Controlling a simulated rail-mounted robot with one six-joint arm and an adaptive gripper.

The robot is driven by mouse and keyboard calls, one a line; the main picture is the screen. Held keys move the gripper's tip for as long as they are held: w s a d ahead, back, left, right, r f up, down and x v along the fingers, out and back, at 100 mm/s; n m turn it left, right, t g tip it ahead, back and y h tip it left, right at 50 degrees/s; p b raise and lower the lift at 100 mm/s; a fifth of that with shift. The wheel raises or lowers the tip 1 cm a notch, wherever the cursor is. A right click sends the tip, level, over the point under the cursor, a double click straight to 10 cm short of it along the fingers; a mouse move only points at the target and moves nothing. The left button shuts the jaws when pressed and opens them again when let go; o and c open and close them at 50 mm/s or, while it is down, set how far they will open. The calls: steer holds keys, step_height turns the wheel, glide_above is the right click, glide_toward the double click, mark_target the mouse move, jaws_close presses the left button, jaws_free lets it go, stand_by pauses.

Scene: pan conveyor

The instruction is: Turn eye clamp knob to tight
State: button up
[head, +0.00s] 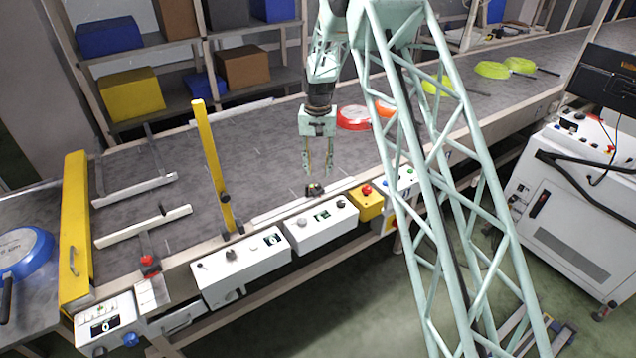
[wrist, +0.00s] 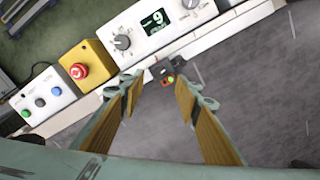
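A small dark sensor eye with a green light and a reddish part (wrist: 168,76) sits at the conveyor's near edge in the wrist view. It also shows in the head view as a small dark block (head: 315,189) on the edge rail. I cannot tell which part of it is the clamp knob, or how far that is turned. My gripper (head: 319,170) points down above the eye, apart from it. In the wrist view my gripper (wrist: 157,86) is open and empty, with the eye showing between and just beyond its fingertips.
A white control box with a dial and display (wrist: 162,28) stands beside the eye. A yellow box with a red emergency button (wrist: 80,68) is close by. A red pan (head: 353,118) lies on the belt behind.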

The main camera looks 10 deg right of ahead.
mark_target(318, 184)
steer(key=shift+f, duration=3.3)
steer(key=c, duration=0.8)
